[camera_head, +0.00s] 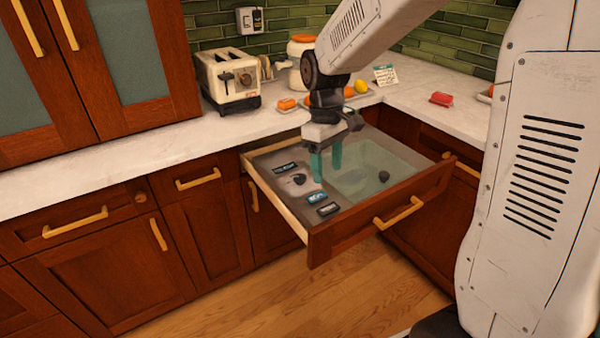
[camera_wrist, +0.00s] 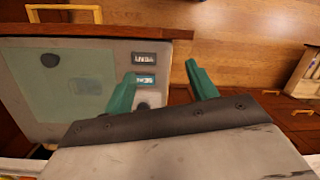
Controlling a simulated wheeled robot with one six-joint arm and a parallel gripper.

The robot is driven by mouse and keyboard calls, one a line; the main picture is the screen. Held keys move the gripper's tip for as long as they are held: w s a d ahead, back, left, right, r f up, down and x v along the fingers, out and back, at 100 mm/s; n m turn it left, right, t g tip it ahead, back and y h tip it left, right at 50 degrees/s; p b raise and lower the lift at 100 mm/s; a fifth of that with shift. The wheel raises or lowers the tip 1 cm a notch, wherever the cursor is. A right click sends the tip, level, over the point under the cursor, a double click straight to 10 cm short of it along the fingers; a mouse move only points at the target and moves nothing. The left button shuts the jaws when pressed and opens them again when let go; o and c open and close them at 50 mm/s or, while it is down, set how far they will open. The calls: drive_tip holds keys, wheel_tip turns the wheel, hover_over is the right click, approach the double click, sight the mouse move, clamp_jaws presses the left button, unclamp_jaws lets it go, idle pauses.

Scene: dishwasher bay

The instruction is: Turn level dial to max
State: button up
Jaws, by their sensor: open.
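The open drawer (camera_head: 395,203) holds a grey control panel (camera_head: 268,160) and a translucent greenish lid (camera_head: 365,182). A dark round knob (camera_head: 299,179) on the panel looks like the level dial; its setting is too small to read. My gripper (camera_head: 328,172) is open, with teal fingers pointing down over the drawer, right of the knob. The wrist view shows the gripper (camera_wrist: 162,75) with nothing between its fingers.
A dark display (camera_head: 285,168) and two labelled buttons (camera_head: 315,198) (camera_head: 328,209) sit near the knob. Another dark knob (camera_head: 384,176) is on the lid. A toaster (camera_head: 229,78) and fruit stand on the counter behind. The floor before the drawer is clear.

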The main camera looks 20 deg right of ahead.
drive_tip(key=w+f+n, duration=0.5)
drive_tip(key=w+f, duration=0.2)
drive_tip(key=w, duration=0.3)
drive_tip(key=r+n+t, duration=0.1)
drive_tip(key=n+t, duration=0.1)
drive_tip(key=n, duration=0.2)
hover_over(300, 176)
drive_tip(key=shift+s, duration=0.15)
drive_tip(key=shift+f+n, duration=0.1)
drive_tip(key=shift+n, duration=0.4)
drive_tip(key=shift+f, duration=0.35)
wheel_tip(300, 176, down, 7)
drive_tip(key=shift+c, duration=0.4)
